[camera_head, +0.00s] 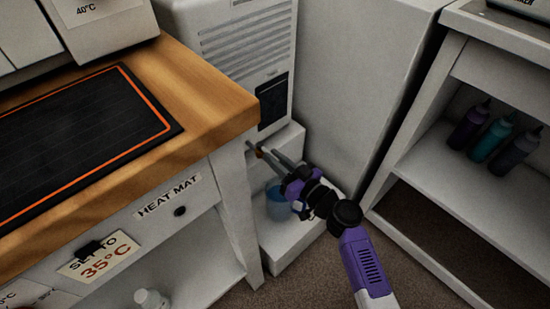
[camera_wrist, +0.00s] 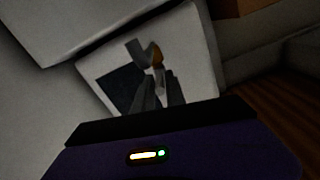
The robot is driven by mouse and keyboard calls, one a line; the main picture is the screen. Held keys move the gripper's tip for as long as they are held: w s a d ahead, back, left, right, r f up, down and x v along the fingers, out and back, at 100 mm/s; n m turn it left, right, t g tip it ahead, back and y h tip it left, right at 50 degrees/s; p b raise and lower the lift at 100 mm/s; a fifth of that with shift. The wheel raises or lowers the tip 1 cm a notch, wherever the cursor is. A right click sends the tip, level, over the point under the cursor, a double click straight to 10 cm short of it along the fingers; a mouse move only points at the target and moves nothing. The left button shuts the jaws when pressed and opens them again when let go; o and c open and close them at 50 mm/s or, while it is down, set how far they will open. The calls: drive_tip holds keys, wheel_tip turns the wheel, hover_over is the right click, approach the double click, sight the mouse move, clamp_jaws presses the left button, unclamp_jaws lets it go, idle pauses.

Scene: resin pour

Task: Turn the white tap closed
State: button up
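The tap is small, with an orange-brown part (camera_head: 260,152), low on the front of the white machine (camera_head: 245,45). In the wrist view the tap (camera_wrist: 157,55) shows just beyond my fingertips, with a grey-white piece beside the orange-brown part. My gripper (camera_head: 270,154) reaches in from the lower right, its fingertips close to the tap. In the wrist view my gripper (camera_wrist: 159,75) has its two fingers a little apart, with a pale strip between them. I cannot tell whether they touch the tap. A clear container with blue contents (camera_head: 277,205) stands below, partly hidden by my gripper.
The wooden-topped bench (camera_head: 215,95) with a heat mat (camera_head: 75,140) stands close at left, its corner near my gripper. A white cabinet (camera_head: 355,75) stands behind. A shelf unit (camera_head: 425,165) with several dark and teal bottles (camera_head: 490,140) is at right. Floor shows between them.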

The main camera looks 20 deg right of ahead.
sight(261, 149)
clamp_jaws()
idle(1.1)
drive_tip(key=a+m+h, duration=0.1)
drive_tip(key=h, duration=0.1)
drive_tip(key=a+m+h+p, duration=0.1)
drive_tip(key=m+h, duration=0.1)
drive_tip(key=h, duration=0.1)
drive_tip(key=a+m+h+p, duration=0.1)
drive_tip(key=m+h, duration=0.1)
drive_tip(key=shift+r+t+h, duration=0.15)
drive_tip(key=shift+t+h, duration=0.15)
drive_tip(key=shift+h, duration=0.1)
drive_tip(key=shift+a+m+h+p, duration=0.15)
drive_tip(key=shift+m+h+p, duration=0.25)
drive_tip(key=shift+h+p, duration=0.3)
drive_tip(key=shift+s+f, duration=0.1)
drive_tip(key=shift+f, duration=0.1)
